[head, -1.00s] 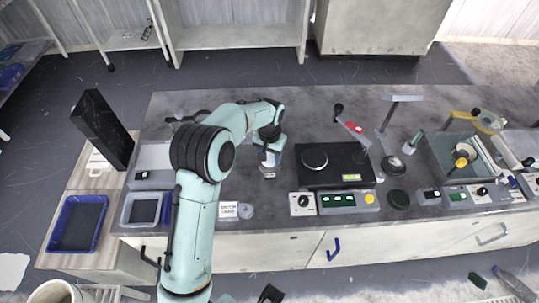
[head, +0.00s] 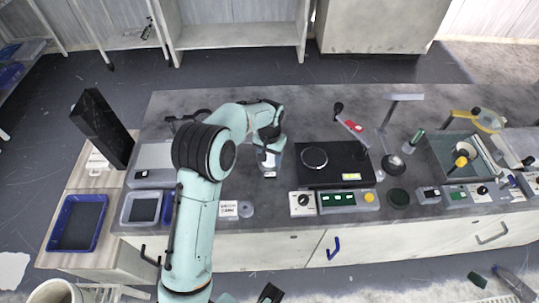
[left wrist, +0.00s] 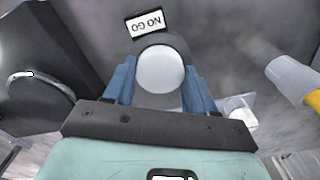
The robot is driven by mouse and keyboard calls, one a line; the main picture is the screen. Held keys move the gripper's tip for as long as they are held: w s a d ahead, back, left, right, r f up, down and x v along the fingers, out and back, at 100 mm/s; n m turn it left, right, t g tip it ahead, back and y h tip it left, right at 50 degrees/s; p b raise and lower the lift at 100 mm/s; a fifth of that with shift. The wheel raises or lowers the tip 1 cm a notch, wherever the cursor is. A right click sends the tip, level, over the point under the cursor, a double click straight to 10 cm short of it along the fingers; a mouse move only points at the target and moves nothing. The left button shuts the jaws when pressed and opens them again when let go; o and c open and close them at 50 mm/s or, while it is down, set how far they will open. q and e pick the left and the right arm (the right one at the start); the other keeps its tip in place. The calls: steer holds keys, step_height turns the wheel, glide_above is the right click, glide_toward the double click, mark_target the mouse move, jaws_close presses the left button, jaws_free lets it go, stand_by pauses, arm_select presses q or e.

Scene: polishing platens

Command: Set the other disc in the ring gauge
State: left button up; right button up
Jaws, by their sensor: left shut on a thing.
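In the left wrist view my left gripper (left wrist: 160,88) has its blue fingers shut on a pale round disc (left wrist: 160,70). In the head view the left gripper (head: 268,164) points down at the bench, left of a black plate. The label (head: 269,175) shows just below it; the disc and ring are hidden there.
The black plate (head: 340,177) carries a round ringed piece (head: 314,158). A control box (head: 346,201) stands in front of it. A small grey round piece (head: 246,209) sits by a white sign (head: 228,209). In the wrist view a yellow-and-white cylinder (left wrist: 295,80) lies at right.

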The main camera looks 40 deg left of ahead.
stand_by(0.3)
arm_select(q)
steer(key=o, duration=1.2)
steer(key=shift+c, duration=0.2)
step_height(320, 180, up, 14)
steer(key=p, duration=0.1)
steer(key=shift+f, duration=0.25)
steer(key=shift+f, duration=0.1)
